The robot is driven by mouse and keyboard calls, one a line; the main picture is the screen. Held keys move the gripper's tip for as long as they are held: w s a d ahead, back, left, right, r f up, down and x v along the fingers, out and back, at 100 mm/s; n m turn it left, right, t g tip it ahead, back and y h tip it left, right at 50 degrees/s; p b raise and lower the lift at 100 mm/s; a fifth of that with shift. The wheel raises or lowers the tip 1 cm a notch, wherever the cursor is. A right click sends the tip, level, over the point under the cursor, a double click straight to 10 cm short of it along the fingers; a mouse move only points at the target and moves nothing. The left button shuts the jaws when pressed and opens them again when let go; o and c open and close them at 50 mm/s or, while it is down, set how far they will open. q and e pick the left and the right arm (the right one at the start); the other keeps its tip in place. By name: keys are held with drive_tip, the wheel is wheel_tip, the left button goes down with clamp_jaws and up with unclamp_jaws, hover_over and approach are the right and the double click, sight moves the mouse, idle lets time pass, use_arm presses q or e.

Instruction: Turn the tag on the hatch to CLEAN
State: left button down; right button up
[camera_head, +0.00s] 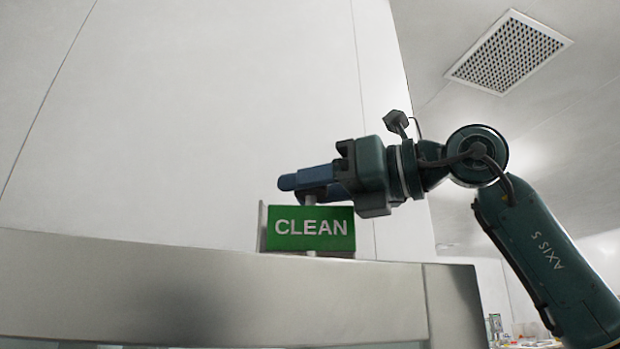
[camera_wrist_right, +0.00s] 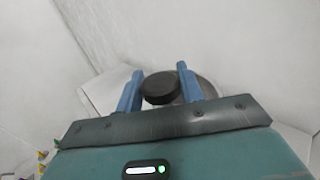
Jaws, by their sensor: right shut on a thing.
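The green tag (camera_head: 312,228) shows the white word CLEAN towards the head camera. It stands on the top edge of the brushed-metal hatch frame (camera_head: 200,298), with a pale plate edge at its left side. My right gripper (camera_head: 305,181) comes in from the right just above the tag. In the right wrist view its blue fingers (camera_wrist_right: 160,90) are shut on a dark round knob (camera_wrist_right: 160,86), one on each side. A short grey stem shows between the gripper and the tag's top in the head view. My left gripper is out of view.
A plain pale wall (camera_head: 200,120) rises behind the hatch frame. A ceiling vent (camera_head: 508,52) is at the upper right. Small items (camera_head: 525,335) stand far off at the lower right, too small to tell apart. The space left of the tag is clear.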

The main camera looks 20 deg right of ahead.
idle(0.6)
drive_tip(key=o, duration=1)
drive_tip(key=v, duration=1.3)
drive_tip(key=shift+w+d+b, duration=0.1)
drive_tip(key=shift+d+b, duration=0.1)
drive_tip(key=shift+b, duration=0.2)
